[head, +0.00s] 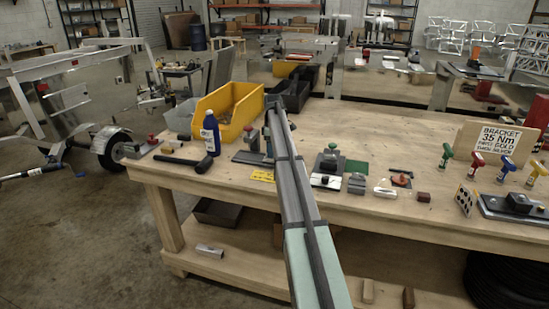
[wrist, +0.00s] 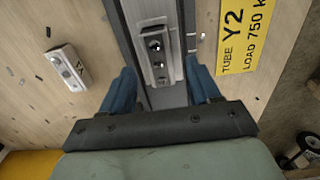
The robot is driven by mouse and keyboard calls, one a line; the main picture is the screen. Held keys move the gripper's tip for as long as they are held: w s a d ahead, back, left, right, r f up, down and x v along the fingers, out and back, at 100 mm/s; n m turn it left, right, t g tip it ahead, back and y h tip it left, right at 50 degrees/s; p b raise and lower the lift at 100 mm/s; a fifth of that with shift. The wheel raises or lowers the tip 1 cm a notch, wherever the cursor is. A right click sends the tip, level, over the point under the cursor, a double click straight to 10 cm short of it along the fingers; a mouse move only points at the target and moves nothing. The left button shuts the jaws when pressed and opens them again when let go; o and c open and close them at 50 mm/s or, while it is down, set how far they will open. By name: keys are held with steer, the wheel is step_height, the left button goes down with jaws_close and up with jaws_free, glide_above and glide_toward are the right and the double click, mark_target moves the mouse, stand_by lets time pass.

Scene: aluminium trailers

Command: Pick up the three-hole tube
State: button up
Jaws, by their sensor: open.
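The three-hole tube (wrist: 148,28) is a short light metal piece with three dark holes in a row. In the wrist view it lies lengthwise on a dark grey tray (wrist: 120,22). My gripper (wrist: 160,82) is open and empty, its blue fingers pointing down on either side of the tube's near end. Gaps show between each finger and the tube; I cannot tell how high the fingertips are. In the head view my arm hides the tube and most of the gripper.
A yellow label reading "TUBE Y2" (wrist: 240,35) lies right of the tray, and a small metal block (wrist: 68,66) left. On the wooden bench (head: 400,240) are a blue bottle (head: 210,133), a yellow bin (head: 228,112), a black hammer (head: 185,162) and several fixtures.

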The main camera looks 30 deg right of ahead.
steer(key=shift+f, duration=0.7)
jaws_close()
steer(key=shift+r, duration=0.15)
